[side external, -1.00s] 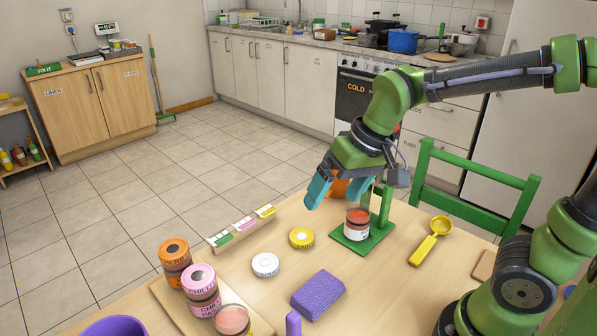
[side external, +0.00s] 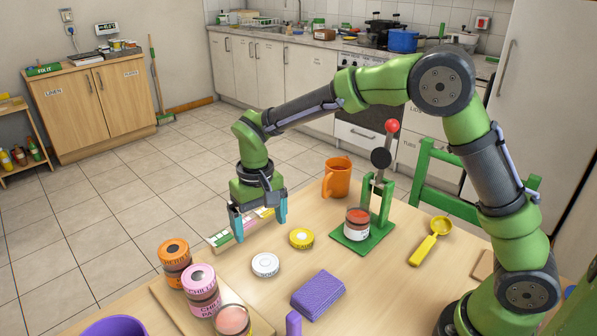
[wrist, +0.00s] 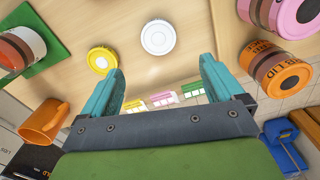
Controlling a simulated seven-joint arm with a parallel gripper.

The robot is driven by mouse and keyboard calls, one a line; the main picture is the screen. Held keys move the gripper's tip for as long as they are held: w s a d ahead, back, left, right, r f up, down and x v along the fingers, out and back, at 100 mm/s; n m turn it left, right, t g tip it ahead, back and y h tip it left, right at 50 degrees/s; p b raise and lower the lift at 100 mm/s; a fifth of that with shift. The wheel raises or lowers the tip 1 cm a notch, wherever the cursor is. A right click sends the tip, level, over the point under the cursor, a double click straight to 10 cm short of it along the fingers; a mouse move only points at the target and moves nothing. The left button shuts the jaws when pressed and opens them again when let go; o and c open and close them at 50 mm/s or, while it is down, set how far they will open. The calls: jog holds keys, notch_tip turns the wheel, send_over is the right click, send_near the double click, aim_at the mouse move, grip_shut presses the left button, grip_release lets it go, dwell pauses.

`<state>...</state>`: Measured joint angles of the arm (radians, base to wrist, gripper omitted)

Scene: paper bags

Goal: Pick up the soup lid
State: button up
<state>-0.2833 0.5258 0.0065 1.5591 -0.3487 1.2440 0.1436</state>
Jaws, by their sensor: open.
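Two flat round lids lie on the table: a white lid (side external: 265,265) and a yellow lid (side external: 302,238). I cannot read their lettering, so I cannot tell which is the soup lid. My gripper (side external: 259,222) is open and empty, pointing down above the small card strip, behind the white lid in the side view. In the wrist view the white lid (wrist: 158,38) lies beyond the gap between my fingertips (wrist: 160,72), and the yellow lid (wrist: 101,60) is near the left finger. An open jar with red contents (side external: 357,224) stands on the green press (side external: 385,215).
The card strip (side external: 222,240) sits at the table's edge below my gripper. Orange and pink lidded jars (side external: 200,280) stand in front. An orange mug (side external: 336,178), purple sponge (side external: 318,294) and yellow scoop (side external: 430,243) are also on the table. Bare tabletop surrounds the lids.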

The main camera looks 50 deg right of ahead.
send_over(265, 262)
notch_tip(265, 262, down, 6)
jog(key=shift+w+r, duration=0.1)
jog(key=shift+w, duration=0.05)
jog(key=f, duration=0.5)
jog(key=shift+s, duration=0.2)
jog(key=c, duration=1.1)
notch_tip(265, 262, up, 9)
jog(key=s+d+r+m, duration=0.1)
jog(key=d+r+m, duration=0.35)
jog(key=d, duration=0.95)
jog(key=s+d+r+m, duration=0.1)
jog(key=s+d+r, duration=0.1)
jog(key=s+d, duration=0.6)
jog(key=shift+d+r, duration=0.2)
jog(key=shift+r, duration=0.1)
